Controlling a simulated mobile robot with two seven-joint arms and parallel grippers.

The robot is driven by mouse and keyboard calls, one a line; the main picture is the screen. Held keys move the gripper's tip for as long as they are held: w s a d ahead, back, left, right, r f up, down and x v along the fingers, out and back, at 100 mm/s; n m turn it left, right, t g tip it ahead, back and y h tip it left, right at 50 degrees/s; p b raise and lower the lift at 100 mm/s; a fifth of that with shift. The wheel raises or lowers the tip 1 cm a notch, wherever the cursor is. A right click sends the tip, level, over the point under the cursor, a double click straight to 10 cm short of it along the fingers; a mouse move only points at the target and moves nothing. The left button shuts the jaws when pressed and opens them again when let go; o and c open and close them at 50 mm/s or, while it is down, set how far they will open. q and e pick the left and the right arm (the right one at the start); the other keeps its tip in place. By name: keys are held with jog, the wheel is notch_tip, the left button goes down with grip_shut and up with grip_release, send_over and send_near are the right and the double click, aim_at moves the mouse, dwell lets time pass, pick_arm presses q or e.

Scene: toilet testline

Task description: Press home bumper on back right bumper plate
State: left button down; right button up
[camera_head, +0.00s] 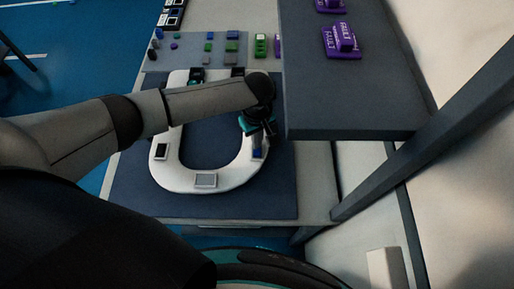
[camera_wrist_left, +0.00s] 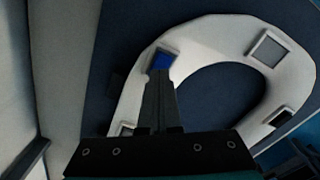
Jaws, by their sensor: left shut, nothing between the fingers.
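The white ring-shaped toilet seat (camera_head: 176,178) lies on a dark mat. A blue bumper (camera_wrist_left: 161,61) sits in a plate on one side of the ring; it also shows at the right side of the seat in the head view (camera_head: 257,153). My left gripper (camera_head: 257,140) is over that side of the seat, pointing down. In the left wrist view its fingers (camera_wrist_left: 160,75) are together and empty, with their tips at the edge of the blue bumper. I cannot tell whether they touch it. The right gripper is not in view.
Other plates on the seat include a light grey one (camera_head: 205,180) and a dark one (camera_head: 161,151). Loose coloured parts (camera_head: 208,47) stand behind the seat. A raised dark shelf (camera_head: 350,105) with purple fault parts (camera_head: 342,42) stands close right of my left gripper.

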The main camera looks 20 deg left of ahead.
pick_arm(q)
jog(key=shift+f+b, duration=0.55)
jog(key=shift+f, duration=0.55)
dwell(0.8)
jog(key=shift+r, duration=0.1)
dwell(0.3)
notch_tip(320, 180, up, 8)
jog(key=p, duration=0.9)
dwell(0.3)
